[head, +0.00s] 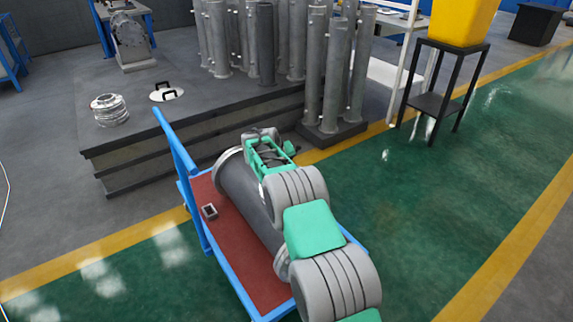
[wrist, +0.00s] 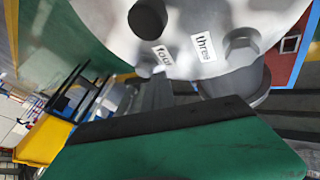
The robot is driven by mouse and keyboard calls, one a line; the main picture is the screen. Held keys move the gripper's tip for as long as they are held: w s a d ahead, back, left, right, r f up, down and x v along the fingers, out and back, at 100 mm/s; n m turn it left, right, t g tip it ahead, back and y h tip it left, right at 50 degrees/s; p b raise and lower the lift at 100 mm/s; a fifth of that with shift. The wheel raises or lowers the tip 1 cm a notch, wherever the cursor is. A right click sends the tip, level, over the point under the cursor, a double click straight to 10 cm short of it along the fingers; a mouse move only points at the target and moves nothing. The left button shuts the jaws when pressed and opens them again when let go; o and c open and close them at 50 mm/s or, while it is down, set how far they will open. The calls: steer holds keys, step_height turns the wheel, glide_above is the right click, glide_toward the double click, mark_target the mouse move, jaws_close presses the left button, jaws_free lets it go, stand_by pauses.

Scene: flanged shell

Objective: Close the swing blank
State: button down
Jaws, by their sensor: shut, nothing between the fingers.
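The grey flanged shell (head: 246,197) lies on its side on the red-decked trolley, with a pale flange (head: 225,160) at its far end. My arm covers much of its right side. My gripper (head: 289,148) is at the shell's far end, beyond the flange. In the wrist view my shut, empty gripper (wrist: 165,125) fills the lower part, green with a dark edge. Just above it is a pale grey round plate (wrist: 195,22) with bolt holes and labels "three" and "four". I cannot tell whether this plate is the swing blank or the flange, nor whether the gripper touches it.
The blue-framed trolley (head: 190,180) has a tall handle on its left; a small square part (head: 209,211) lies on its deck. A grey platform (head: 200,112) with upright pipes stands behind. A yellow bin (head: 463,22) on a black stand is at the upper right. The green floor to the right is clear.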

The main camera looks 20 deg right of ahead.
steer(key=shift+w+a, duration=0.1)
steer(key=shift+a, duration=0.35)
steer(key=a, duration=0.2)
steer(key=a+r, duration=0.1)
steer(key=shift+w+a+p, duration=0.4)
steer(key=s+a+r+y+p, duration=0.1)
steer(key=s+a+r+p, duration=0.1)
steer(key=s+r, duration=0.35)
steer(key=s+a+r+p, duration=0.1)
steer(key=s+r+p, duration=0.1)
steer(key=r, duration=0.6)
steer(key=s+a+r+y+p, duration=0.1)
steer(key=s+a+r+p, duration=0.15)
steer(key=r, duration=0.45)
steer(key=s+a+r+g+y+p, duration=0.1)
steer(key=s+r+p, duration=0.3)
steer(key=s, duration=0.8)
steer(key=s+a+r+y+p, duration=0.15)
steer(key=s+r, duration=0.35)
steer(key=s, duration=0.7)
steer(key=s+a+f+g+p, duration=0.1)
steer(key=s+f+p, duration=0.1)
steer(key=s, duration=0.9)
steer(key=shift+s+a+y+p, duration=0.2)
steer(key=shift+y+p, duration=0.15)
steer(key=shift+p, duration=0.15)
